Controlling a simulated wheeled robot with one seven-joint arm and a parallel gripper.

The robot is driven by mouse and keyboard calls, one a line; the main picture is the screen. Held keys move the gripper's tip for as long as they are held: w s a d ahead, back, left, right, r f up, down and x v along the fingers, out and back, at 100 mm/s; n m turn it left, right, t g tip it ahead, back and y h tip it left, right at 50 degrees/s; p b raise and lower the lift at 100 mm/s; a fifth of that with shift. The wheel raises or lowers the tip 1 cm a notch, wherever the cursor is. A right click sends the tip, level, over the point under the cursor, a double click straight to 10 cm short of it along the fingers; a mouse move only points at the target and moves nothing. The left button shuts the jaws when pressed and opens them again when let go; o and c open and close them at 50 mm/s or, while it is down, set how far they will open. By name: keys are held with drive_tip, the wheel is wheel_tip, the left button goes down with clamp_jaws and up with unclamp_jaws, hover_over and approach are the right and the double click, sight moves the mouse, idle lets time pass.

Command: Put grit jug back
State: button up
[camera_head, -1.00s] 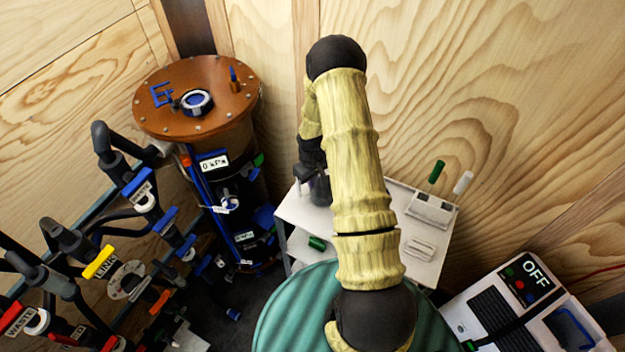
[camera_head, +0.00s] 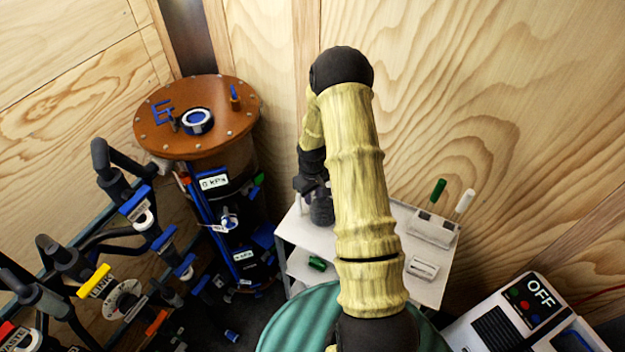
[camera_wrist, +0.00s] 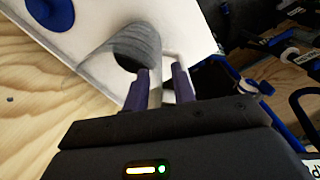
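The grit jug (camera_wrist: 137,48) is a clear vessel with dark contents on a white shelf surface in the wrist view. In the head view the jug (camera_head: 321,210) is small and dark, near the left back of the white shelf unit (camera_head: 420,285). My gripper (camera_wrist: 160,82) has its two purple fingers at the jug's near side. A pale strip, which looks like the jug's handle, lies between them. A gap shows between the fingers, and I cannot tell whether they press on the strip. My gripper (camera_head: 308,187) is partly hidden by my arm in the head view. Any gap under the jug is unclear.
A dark column with an orange-brown lid (camera_head: 160,135) stands left of the shelf. Pipes with coloured handles fill the lower left. A holder (camera_head: 432,230) with green and white sticks stands on the shelf's right. A teal drum (camera_head: 300,325) and an OFF box (camera_head: 535,295) are nearer.

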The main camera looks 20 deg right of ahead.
wheel_tip(320, 180, up, 9)
drive_tip(key=shift+f+b, duration=0.2)
drive_tip(key=shift+b, duration=1.05)
drive_tip(key=shift+s+a+r, duration=0.1)
drive_tip(key=shift+r, duration=0.25)
drive_tip(key=s+a+r+m+t, duration=0.1)
drive_tip(key=s+a+r, duration=0.4)
drive_tip(key=s, duration=0.3)
drive_tip(key=s+a+r+m+t, duration=0.1)
drive_tip(key=s+a+r+m, duration=0.1)
drive_tip(key=s+a+r, duration=0.3)
drive_tip(key=s+r, duration=0.2)
drive_tip(key=s, duration=0.2)
drive_tip(key=shift+s+a+r, duration=0.15)
drive_tip(key=shift+s+a, duration=0.05)
drive_tip(key=shift+a, duration=0.15)
drive_tip(key=shift+w, duration=0.1)
